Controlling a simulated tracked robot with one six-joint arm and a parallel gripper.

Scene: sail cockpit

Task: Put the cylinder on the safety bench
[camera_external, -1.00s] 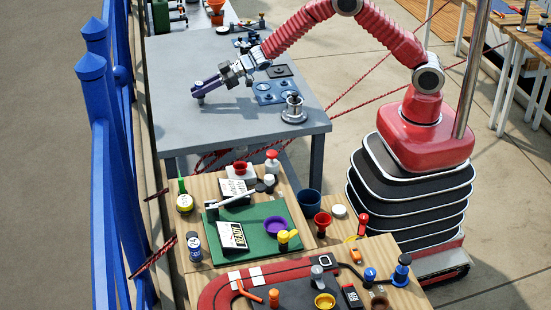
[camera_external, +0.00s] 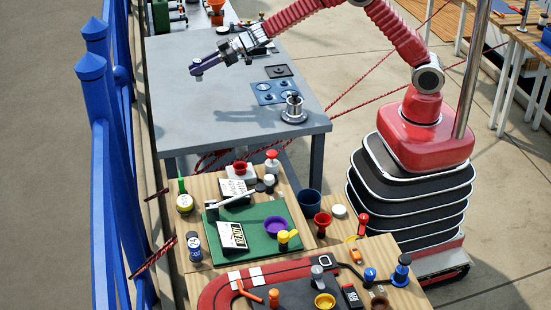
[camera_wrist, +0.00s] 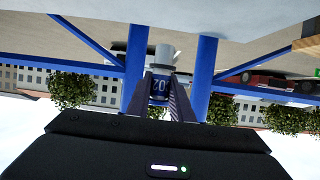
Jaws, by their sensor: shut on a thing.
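My gripper (camera_external: 200,68) is shut on a small cylinder. In the wrist view the cylinder (camera_wrist: 159,86) sits between the two fingers (camera_wrist: 160,100), with a pale grey end and a dark blue body with white lettering. In the outside view my fingers mostly hide it, and only a small grey end (camera_external: 197,77) shows below them. My gripper is raised above the left part of a grey bench (camera_external: 200,125). No label shows which bench is the safety bench.
The grey bench carries a blue plate with round recesses (camera_external: 276,93) and a metal fitting (camera_external: 293,110) at its right. A blue fence (camera_external: 100,130) runs along the left. A wooden bench with a green mat (camera_external: 255,245) and several items stands in front.

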